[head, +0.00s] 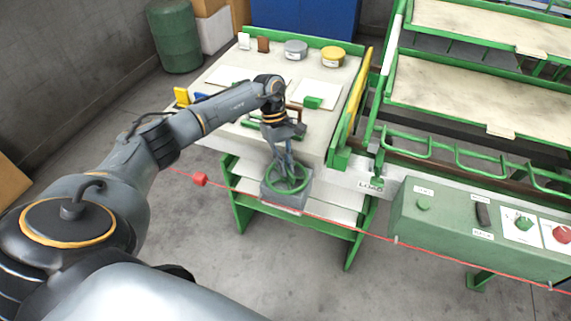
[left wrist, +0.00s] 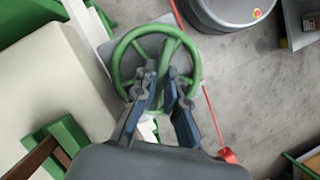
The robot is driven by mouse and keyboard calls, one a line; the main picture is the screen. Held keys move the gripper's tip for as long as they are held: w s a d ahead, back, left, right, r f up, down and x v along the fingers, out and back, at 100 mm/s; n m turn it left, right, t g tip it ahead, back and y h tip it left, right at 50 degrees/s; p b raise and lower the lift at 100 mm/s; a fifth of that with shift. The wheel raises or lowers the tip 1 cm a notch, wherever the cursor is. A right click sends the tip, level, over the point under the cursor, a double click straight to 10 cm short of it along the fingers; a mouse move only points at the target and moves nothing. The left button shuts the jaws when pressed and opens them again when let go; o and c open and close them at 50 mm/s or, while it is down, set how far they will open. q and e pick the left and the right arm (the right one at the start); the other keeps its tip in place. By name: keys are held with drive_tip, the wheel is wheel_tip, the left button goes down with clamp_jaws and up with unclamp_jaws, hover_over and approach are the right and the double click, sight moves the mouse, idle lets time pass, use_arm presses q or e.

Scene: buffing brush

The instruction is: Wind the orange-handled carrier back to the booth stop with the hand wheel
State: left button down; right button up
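The green hand wheel (head: 287,181) sits on a grey box (head: 272,196) at the front of the bench. My left gripper (head: 286,168) reaches down over the wheel from above. In the left wrist view, the wheel (left wrist: 120,52) fills the upper middle, and the fingertips (left wrist: 163,74) close in on a green part of it inside the rim. The contact itself is partly hidden by the fingers. I see no orange handle on any carrier in either view. My right gripper is not in view.
A red cord (head: 335,220) with a red tag (head: 199,179) runs across in front of the wheel. A green control box (head: 460,228) with buttons stands at the right. Green hoops (head: 408,143) line a rail behind it. The bench top (head: 225,72) holds tins and small blocks.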

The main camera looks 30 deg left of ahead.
use_arm(q)
drive_tip(key=shift+n, duration=0.3)
